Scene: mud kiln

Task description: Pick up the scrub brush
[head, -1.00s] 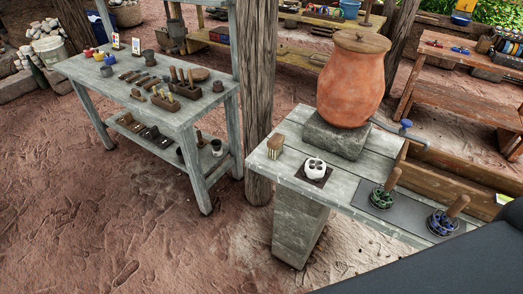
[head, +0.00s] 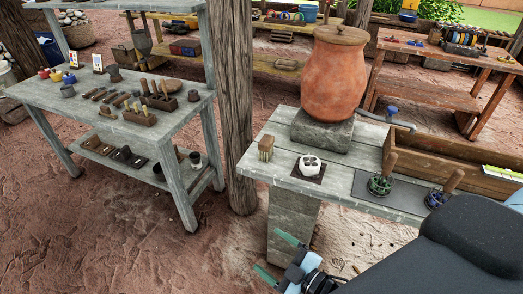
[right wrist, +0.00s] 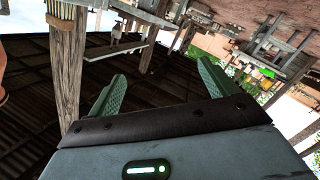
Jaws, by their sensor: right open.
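The scrub brush (head: 265,148) is a small brown wooden block with pale bristles. It stands at the left end of the grey plank table (head: 256,174) in the head view. My right gripper (head: 276,256) is in front of the table, below the brush in the picture and well apart from it. Its two green fingers are spread and empty; they also show apart in the right wrist view (right wrist: 160,95). My left gripper is not in view.
Beside the brush is a white holed holder (head: 310,166) on a dark mat. A clay jar (head: 341,75) stands on a stone block behind. A post (head: 236,100) rises behind left.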

